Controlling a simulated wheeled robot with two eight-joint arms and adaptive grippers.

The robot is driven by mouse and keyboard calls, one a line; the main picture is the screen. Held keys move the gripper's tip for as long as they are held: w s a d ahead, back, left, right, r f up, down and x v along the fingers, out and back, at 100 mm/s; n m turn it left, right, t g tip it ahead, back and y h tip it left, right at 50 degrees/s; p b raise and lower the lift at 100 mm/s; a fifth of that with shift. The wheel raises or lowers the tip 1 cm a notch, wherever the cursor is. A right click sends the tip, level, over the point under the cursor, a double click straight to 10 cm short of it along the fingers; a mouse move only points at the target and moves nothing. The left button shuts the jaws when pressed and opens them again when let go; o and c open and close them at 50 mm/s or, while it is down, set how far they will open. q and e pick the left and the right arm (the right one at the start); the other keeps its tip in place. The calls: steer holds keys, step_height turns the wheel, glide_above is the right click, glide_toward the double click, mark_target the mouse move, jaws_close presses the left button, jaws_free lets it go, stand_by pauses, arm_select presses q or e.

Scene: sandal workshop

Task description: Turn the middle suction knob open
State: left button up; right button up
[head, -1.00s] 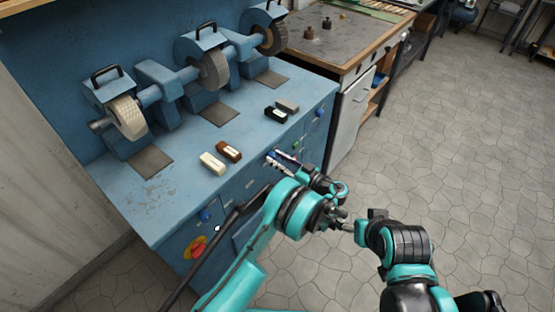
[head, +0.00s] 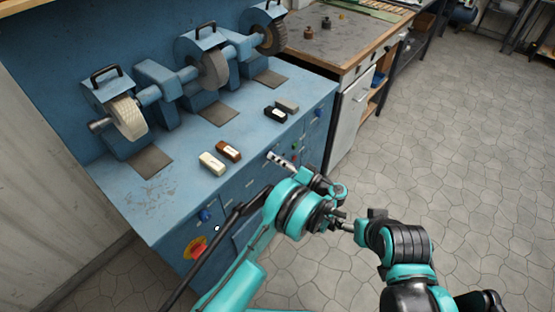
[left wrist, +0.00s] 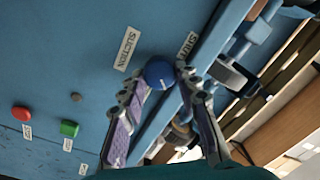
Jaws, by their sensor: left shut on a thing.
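The blue suction knob (left wrist: 160,73) sits on the blue cabinet front in the left wrist view, between a SUCTION label (left wrist: 127,48) and a SHUT label (left wrist: 187,46). A small pale mark shows on its face. My left gripper (left wrist: 161,82) is shut on this knob, one finger on each side. In the head view the left gripper (head: 280,160) is at the middle of the bench front and hides the middle knob. My right gripper (head: 343,225) seems to be partly behind my left arm; its fingers are unclear.
Other blue knobs show at the left (head: 205,215) and right (head: 319,113) of the front. A red-and-yellow switch (head: 196,248) is low at left. A red button (left wrist: 22,114) and green button (left wrist: 69,128) are near the gripper. Grinding wheels and small blocks stand on the bench (head: 190,205).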

arm_select(q)
steer(key=shift+m+t, duration=0.3)
steer(key=shift+m, duration=4.7)
steer(key=o, duration=1.2)
steer(key=shift+a+f, duration=0.1)
steer(key=shift+c, duration=0.2)
